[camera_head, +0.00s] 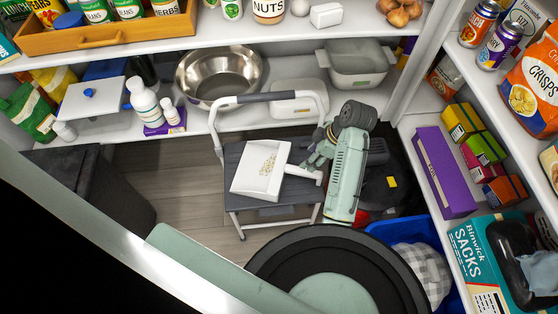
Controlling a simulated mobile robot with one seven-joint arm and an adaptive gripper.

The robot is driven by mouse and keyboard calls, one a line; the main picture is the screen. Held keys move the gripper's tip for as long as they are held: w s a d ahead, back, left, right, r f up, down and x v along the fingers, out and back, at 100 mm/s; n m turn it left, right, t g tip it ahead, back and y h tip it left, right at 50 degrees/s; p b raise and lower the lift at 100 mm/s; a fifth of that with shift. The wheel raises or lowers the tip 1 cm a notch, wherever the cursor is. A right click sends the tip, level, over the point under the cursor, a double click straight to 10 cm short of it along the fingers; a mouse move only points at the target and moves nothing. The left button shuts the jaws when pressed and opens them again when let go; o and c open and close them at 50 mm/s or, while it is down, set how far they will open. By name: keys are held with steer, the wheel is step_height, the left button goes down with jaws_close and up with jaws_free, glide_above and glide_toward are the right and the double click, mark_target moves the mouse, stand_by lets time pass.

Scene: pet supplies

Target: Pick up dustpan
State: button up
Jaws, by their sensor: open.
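A white dustpan (260,170) lies on the dark grey step of a folding step stool (233,160) in the middle of the view. Its pan faces left, and its short white handle points right, toward my gripper. Some light brown specks show on the pan. My gripper (315,163) is open beside the handle end, just above and right of it. Its fingers are dark and partly hidden by the pale green wrist of my arm. I cannot tell whether the fingers touch the handle or straddle it.
Shelves with a steel bowl (219,75), bottles and boxes run along the back. A purple box (443,172) sits on the right shelf. A blue crate (450,303) with checked cloth stands lower right, and a dark bin (90,190) at left. Wooden floor (185,180) is clear left of the stool.

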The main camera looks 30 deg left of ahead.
mark_target(298, 169)
steer(key=b+x, duration=0.2)
steer(key=x, duration=0.1)
steer(key=b+x, duration=0.3)
steer(key=shift+s+f, duration=0.2)
steer(key=shift+s, duration=0.05)
steer(key=shift+x, duration=2.25)
steer(key=shift+s, duration=0.1)
steer(key=shift+c, duration=0.5)
jaws_close()
